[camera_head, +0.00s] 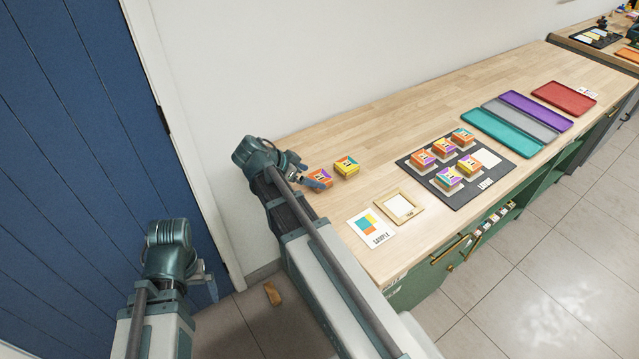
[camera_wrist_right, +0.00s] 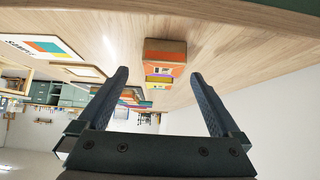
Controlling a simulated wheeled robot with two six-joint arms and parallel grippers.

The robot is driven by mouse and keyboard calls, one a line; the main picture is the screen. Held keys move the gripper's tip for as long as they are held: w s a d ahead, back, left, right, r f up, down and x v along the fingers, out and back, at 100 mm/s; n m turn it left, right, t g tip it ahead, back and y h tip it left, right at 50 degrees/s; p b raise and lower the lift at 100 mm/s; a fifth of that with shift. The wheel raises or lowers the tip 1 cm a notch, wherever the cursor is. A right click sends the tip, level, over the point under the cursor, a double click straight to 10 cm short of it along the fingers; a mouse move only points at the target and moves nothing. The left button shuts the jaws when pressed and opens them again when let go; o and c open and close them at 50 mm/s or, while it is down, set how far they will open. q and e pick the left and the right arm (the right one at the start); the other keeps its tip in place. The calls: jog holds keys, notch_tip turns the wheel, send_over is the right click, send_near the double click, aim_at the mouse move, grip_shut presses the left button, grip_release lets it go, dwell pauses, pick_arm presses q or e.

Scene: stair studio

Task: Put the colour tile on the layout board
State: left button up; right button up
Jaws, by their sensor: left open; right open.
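Two loose colour tiles lie on the wooden counter: an orange-sided tile (camera_head: 320,178) beside my right gripper and a yellow-sided tile (camera_head: 347,167) just right of it. In the right wrist view an orange tile (camera_wrist_right: 165,50) lies ahead between the fingers' lines, with a yellow tile (camera_wrist_right: 158,79) beyond it. My right gripper (camera_head: 309,178) is open and empty; its fingers (camera_wrist_right: 158,78) stand apart around no tile. The black layout board (camera_head: 460,201) carries several tiles and one blank white square (camera_head: 487,158). My left gripper (camera_head: 207,284) is open and empty over the floor.
Teal (camera_head: 500,133), grey, purple (camera_head: 537,110) and red trays (camera_head: 564,97) lie farther right. The counter behind the board is clear.

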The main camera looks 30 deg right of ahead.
aim_at(319, 177)
jog(key=b+x, duration=0.2)
jog(key=x, duration=0.1)
jog(key=b+x, duration=0.1)
jog(key=x, duration=0.1)
jog(key=shift+w+d+f, duration=0.1)
jog(key=shift+w+d, duration=0.1)
jog(key=shift+w, duration=0.1)
jog(key=c, duration=1.4)
